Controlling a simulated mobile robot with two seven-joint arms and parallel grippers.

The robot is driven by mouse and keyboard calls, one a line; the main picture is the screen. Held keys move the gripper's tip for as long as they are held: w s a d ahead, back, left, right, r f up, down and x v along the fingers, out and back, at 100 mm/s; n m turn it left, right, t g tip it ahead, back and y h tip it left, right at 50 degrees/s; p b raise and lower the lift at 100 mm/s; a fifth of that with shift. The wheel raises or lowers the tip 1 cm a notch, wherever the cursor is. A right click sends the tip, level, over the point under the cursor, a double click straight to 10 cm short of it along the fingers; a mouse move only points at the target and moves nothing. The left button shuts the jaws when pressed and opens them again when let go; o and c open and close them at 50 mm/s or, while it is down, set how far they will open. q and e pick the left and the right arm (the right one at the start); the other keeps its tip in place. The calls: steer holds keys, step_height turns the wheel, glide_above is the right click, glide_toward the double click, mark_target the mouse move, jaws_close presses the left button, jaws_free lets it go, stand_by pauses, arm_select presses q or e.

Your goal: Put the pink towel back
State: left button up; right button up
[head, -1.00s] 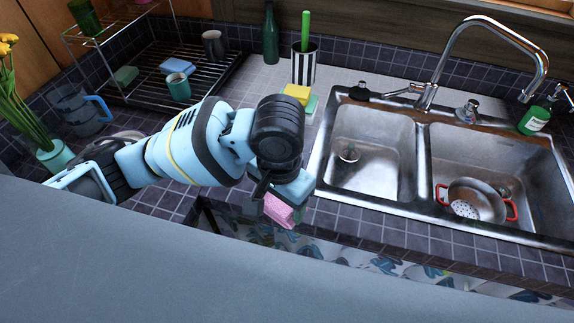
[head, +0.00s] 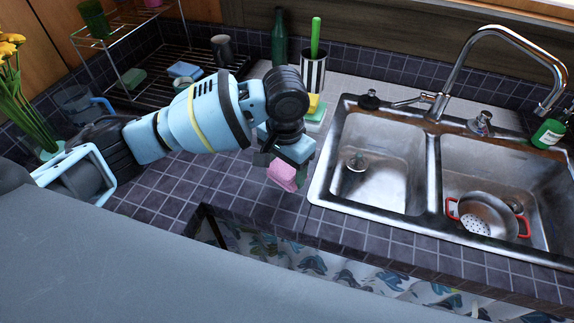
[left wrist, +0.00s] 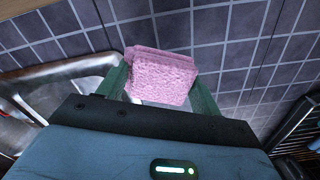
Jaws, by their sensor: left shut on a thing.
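The pink towel (head: 284,175) is a small folded bundle held in my left gripper (head: 283,166), over the dark tiled counter just left of the sink. In the left wrist view the towel (left wrist: 162,78) sits between the two green fingers of my left gripper (left wrist: 163,85), which is shut on it. The towel's lower part, hidden by the fingers and the gripper body, does not show there. My right gripper is in neither view.
The double steel sink (head: 380,165) is on the right, with a red-handled colander (head: 486,218) in its right basin. A wire dish rack (head: 165,75) stands at the back left. Yellow and green sponges and a striped cup (head: 312,75) stand behind my gripper. Counter (head: 265,205) front is clear.

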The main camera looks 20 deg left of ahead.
mark_target(286, 168)
arm_select(q)
steer(key=shift+w+a+f, duration=0.15)
steer(key=shift+w, duration=0.5)
steer(key=shift+w+a, duration=0.1)
steer(key=shift+w, duration=0.25)
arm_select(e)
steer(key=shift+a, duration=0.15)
arm_select(q)
steer(key=shift+w+a+f, duration=0.1)
steer(key=shift+w+a, duration=0.05)
steer(key=shift+w, duration=0.3)
steer(key=shift+f, duration=1.6)
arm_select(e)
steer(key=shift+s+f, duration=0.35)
arm_select(q)
steer(key=shift+f, duration=0.2)
steer(key=o, duration=0.9)
steer(key=shift+r, duration=0.1)
step_height(286, 168, up, 12)
steer(key=shift+r+p, duration=0.1)
steer(key=shift+p, duration=0.25)
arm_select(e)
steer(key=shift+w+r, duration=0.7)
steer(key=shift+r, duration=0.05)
